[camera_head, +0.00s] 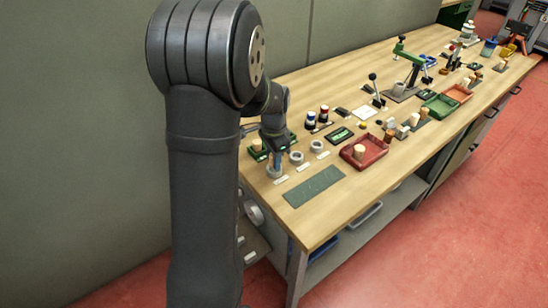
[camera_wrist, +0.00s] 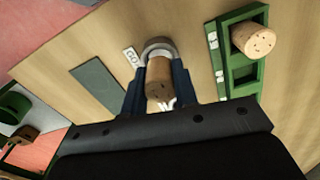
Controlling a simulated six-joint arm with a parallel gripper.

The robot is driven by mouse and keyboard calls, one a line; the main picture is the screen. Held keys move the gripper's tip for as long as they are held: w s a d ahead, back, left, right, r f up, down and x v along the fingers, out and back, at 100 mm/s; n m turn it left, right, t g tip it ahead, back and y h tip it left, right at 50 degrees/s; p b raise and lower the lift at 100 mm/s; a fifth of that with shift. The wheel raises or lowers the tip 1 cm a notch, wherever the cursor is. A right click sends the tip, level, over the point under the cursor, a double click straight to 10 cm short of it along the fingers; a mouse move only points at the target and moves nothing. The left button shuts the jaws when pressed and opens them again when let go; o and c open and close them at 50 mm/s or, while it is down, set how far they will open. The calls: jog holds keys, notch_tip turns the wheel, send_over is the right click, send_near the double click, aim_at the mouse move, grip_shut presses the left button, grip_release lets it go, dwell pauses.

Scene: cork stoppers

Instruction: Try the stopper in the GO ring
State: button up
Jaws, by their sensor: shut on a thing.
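My gripper (camera_wrist: 160,88) is shut on a brown cork stopper (camera_wrist: 158,78), held between its two blue fingers. The grey GO ring (camera_wrist: 158,43) lies just beyond the stopper's far end in the wrist view, with the white GO label (camera_wrist: 131,57) beside it. The stopper overlaps the ring's opening there; I cannot tell whether its end is inside the ring or just above it. In the head view my gripper (camera_head: 276,161) is down at the nearest ring (camera_head: 275,171), and the stopper is hidden.
Two more rings (camera_head: 296,157) (camera_head: 316,146) stand to the right. A green rack (camera_wrist: 233,52) holds a paler cork (camera_wrist: 254,40) close by. A red tray (camera_head: 377,144) holds a cork. A dark green mat (camera_head: 314,186) lies flat near the table's front edge.

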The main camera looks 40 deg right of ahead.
jog(key=shift+f, duration=0.55)
dwell(0.5)
jog(key=o, duration=1)
notch_tip(320, 180, up, 17)
jog(key=shift+r, duration=0.2)
dwell(0.7)
notch_tip(320, 180, down, 18)
jog(key=shift+r, duration=0.35)
jog(key=shift+r, duration=0.1)
dwell(0.4)
